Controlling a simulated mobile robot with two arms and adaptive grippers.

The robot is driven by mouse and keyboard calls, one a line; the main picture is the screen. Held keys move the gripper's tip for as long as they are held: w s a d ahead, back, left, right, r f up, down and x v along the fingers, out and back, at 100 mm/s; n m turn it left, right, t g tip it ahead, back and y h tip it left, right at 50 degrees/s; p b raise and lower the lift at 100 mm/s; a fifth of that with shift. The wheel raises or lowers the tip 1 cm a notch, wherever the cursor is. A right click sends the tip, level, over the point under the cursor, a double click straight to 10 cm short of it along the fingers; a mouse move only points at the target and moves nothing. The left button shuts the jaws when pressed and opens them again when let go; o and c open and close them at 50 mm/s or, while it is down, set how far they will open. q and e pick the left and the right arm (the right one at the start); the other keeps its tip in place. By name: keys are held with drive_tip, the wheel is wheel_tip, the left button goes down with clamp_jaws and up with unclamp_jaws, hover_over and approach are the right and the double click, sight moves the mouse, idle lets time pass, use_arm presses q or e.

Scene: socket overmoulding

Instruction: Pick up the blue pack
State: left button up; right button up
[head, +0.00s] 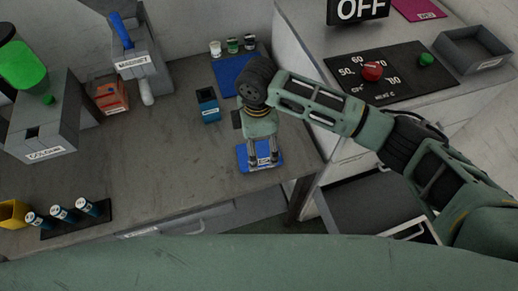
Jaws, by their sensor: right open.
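A blue pack (244,163) with a white label lies flat near the front edge of the grey bench (180,165). My right gripper (263,160) points down over it with its fingers apart. The fingers overlap the pack in the picture and hide part of it. I cannot tell whether the fingertips touch it. My left gripper is not in view.
A small blue labelled box (209,110) and a blue mat (229,75) lie behind the gripper. An orange box (111,97), a grey machine (40,130) and a black rack (101,222) with several vials stand left. A control panel (400,85) is right.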

sight(259, 153)
drive_tip(key=f, duration=0.1)
drive_tip(key=f+p, duration=0.1)
drive_tip(key=f, duration=0.1)
drive_tip(key=shift+w+d+f, duration=0.15)
drive_tip(key=shift+d+f, duration=0.05)
drive_tip(key=shift+f, duration=0.1)
drive_tip(key=shift+w+f, duration=0.1)
drive_tip(key=shift+f, duration=0.85)
drive_tip(key=c, duration=1.1)
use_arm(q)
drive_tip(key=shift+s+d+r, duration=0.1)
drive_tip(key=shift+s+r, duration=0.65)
use_arm(e)
drive_tip(key=shift+c, duration=1.3)
